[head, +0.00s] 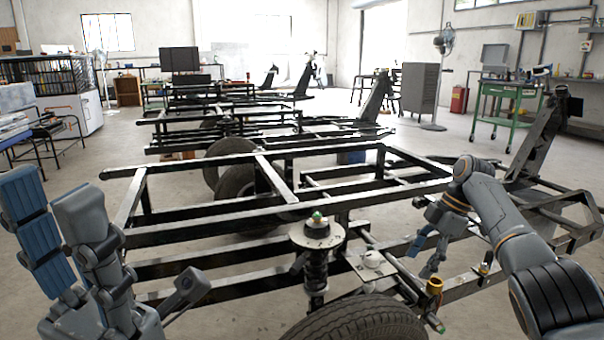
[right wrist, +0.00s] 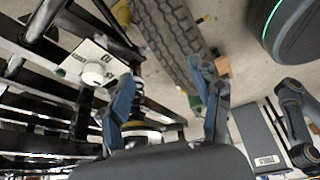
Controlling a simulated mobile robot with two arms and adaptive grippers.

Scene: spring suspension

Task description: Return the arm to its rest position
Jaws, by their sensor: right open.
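My right arm reaches in from the right in the head view. Its gripper (head: 426,256) is open and empty above the frame, right of the spring strut (head: 316,268). In the right wrist view the two blue-padded fingers (right wrist: 165,98) stand wide apart with nothing held; the spring (right wrist: 139,102) shows beyond the left finger. The strut stands upright on the black frame, with a round metal top plate and a small green-tipped piece on it. My left gripper (head: 52,215) is close at the left edge, fingers pointing up, apart and empty.
The black vehicle frame (head: 215,207) fills the middle, with a tyre (head: 355,322) at the bottom front. A green cart (head: 505,95) stands behind at right. Open floor lies left.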

